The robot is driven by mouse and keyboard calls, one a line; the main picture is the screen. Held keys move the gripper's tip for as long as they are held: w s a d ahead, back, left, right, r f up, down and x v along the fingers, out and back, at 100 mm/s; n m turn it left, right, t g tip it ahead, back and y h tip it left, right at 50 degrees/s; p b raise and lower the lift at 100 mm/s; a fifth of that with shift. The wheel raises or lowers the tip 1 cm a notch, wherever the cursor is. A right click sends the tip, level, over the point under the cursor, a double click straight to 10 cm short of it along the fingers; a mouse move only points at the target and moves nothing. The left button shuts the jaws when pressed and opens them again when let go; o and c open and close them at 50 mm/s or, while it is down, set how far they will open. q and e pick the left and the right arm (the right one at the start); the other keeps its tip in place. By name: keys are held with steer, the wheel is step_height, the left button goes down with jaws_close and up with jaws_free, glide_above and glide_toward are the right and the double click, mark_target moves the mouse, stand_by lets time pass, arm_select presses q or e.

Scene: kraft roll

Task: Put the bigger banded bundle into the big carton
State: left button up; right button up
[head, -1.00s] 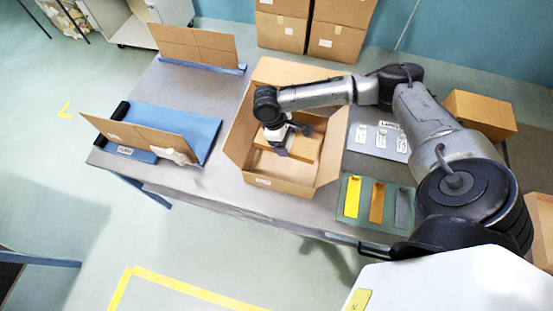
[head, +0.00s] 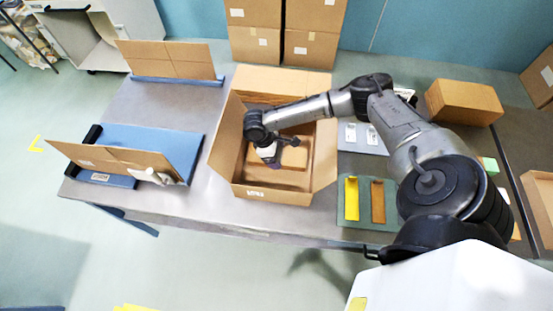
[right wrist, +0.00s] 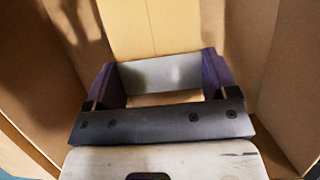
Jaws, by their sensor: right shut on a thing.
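The big carton (head: 322,183) stands open on the grey table, flaps spread. My right gripper (head: 272,163) reaches down inside it and is shut on a flat brown bundle (head: 292,180). The bundle is within the carton walls, near the front; I cannot tell whether it touches the floor. The band is not clear, and the gripper partly hides the bundle. My left gripper is not in view.
Two upright cardboard sheets stand in blue holders (head: 175,82) and (head: 150,140) at left. A green mat (head: 365,222) with yellow and brown pieces lies right of the carton. A closed box (head: 463,102) sits at back right. Stacked cartons (head: 283,30) stand behind the table.

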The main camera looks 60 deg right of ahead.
step_height(320, 180, down, 3)
steer(key=shift+f+b, duration=0.1)
steer(key=shift+b, duration=0.25)
steer(key=shift+f, duration=0.15)
steer(key=o, duration=1)
steer(key=p+v, duration=0.2)
steer(key=v, duration=0.8)
steer(key=shift+r, duration=0.3)
steer(key=shift+w+r, duration=0.3)
steer(key=shift+r, duration=0.3)
steer(key=shift+a+r, duration=0.1)
steer(key=shift+r, duration=0.1)
